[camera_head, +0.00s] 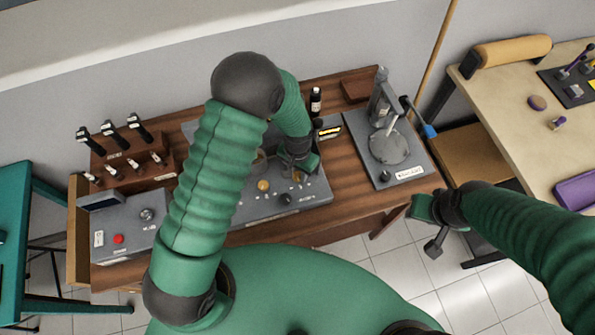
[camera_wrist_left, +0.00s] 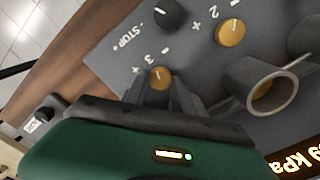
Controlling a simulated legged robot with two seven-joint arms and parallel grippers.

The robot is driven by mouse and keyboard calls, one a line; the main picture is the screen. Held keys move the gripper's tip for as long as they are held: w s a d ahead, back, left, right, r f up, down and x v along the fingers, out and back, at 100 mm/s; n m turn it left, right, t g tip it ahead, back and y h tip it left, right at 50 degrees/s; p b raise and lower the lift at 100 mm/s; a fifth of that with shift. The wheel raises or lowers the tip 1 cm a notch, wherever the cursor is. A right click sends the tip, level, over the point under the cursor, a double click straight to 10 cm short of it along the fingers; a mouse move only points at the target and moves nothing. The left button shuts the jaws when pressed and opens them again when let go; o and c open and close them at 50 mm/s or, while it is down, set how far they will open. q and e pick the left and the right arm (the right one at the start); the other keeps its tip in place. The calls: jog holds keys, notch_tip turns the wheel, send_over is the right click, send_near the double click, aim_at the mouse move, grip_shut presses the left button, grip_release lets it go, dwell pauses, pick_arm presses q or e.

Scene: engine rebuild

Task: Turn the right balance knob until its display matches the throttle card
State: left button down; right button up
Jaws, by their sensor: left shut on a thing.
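The right balance knob, an amber knob marked 3 (camera_wrist_left: 160,76), is on the grey console (camera_head: 315,192). My left gripper (camera_wrist_left: 160,88) is shut on this knob from above; its fingers hide part of it. The left gripper (camera_head: 298,172) also shows over the console's right part in the head view. A lit amber display reading "9 kPa" (camera_wrist_left: 293,162) is cut off at the wrist view's edge; its leading digits are out of frame. My right gripper (camera_head: 428,224) is right of the bench, away from the console.
A second amber knob marked 2 (camera_wrist_left: 230,32) and a black STOP knob (camera_wrist_left: 163,12) are close to my left fingers. A round metal tube (camera_wrist_left: 262,82) rises beside them. A gauge stand (camera_head: 390,148) is to the right, a wooden rack (camera_head: 128,160) to the left.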

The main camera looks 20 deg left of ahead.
aim_at(297, 175)
pick_arm(q)
jog(key=shift+s+a+f, duration=0.1)
jog(key=shift+s, duration=0.1)
jog(key=c, duration=1.1)
grip_release()
jog(key=shift+o, duration=0.2)
jog(key=shift+w, duration=0.1)
jog(key=shift+r, duration=0.5)
notch_tip(297, 175, up, 16)
jog(key=b, duration=0.3)
jog(key=shift+f, duration=0.1)
